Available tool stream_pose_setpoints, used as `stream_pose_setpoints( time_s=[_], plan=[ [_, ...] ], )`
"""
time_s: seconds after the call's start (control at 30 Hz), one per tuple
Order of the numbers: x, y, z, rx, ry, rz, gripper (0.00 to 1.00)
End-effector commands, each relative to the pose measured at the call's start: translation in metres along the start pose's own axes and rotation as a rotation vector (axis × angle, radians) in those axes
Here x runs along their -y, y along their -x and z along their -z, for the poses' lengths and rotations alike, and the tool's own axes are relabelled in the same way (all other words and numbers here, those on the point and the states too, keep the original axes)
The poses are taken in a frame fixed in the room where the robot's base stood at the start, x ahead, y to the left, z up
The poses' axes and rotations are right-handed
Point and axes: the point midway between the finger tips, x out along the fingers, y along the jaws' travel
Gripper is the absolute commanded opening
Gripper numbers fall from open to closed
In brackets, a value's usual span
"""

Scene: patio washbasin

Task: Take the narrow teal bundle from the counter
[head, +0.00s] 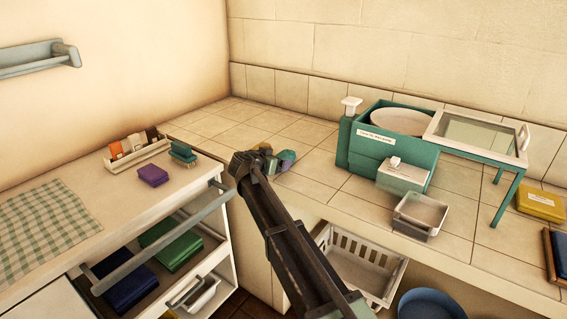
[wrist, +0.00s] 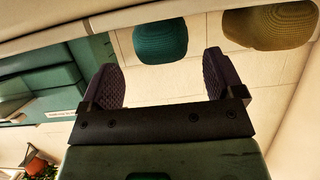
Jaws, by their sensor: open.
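A teal knitted-looking bundle (wrist: 160,41) shows in the wrist view just beyond my fingertips, roughly between them. An olive bundle (wrist: 268,27) lies to its right. In the head view, the teal bundle (head: 288,156) lies on the tiled counter close to my gripper (head: 252,163), with a greyish-purple piece in front of it and the olive one (head: 266,149) behind the gripper. My gripper (wrist: 161,82) is open, with nothing between its fingers. My arm and gripper partly hide the bundles in the head view.
A green basin cabinet (head: 360,155) and a glass-topped teal stand (head: 475,135) are to the right. A white basket (head: 350,262) is below the counter edge. Tiles behind the bundles are clear.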

Motion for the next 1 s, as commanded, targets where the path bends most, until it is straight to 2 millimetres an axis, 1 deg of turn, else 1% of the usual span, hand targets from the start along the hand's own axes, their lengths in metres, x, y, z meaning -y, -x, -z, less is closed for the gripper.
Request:
stream_pose_setpoints(
  time_s=[0.2, 0.23, 0.3, 0.47, 0.83, 1.0],
  plan=[
    [0.004, -0.041, 0.0, 0.0, 0.0, -0.002, 0.87],
    [0.004, -0.045, 0.001, 0.0, 0.001, -0.002, 0.87],
    [0.003, -0.048, 0.002, 0.0, 0.001, -0.001, 0.87],
    [0.003, -0.047, 0.004, 0.0, 0.001, -0.001, 0.87],
    [0.003, -0.047, 0.003, 0.0, 0.001, -0.001, 0.31],
    [0.003, -0.047, 0.004, 0.0, 0.001, -0.001, 0.31]
  ],
)
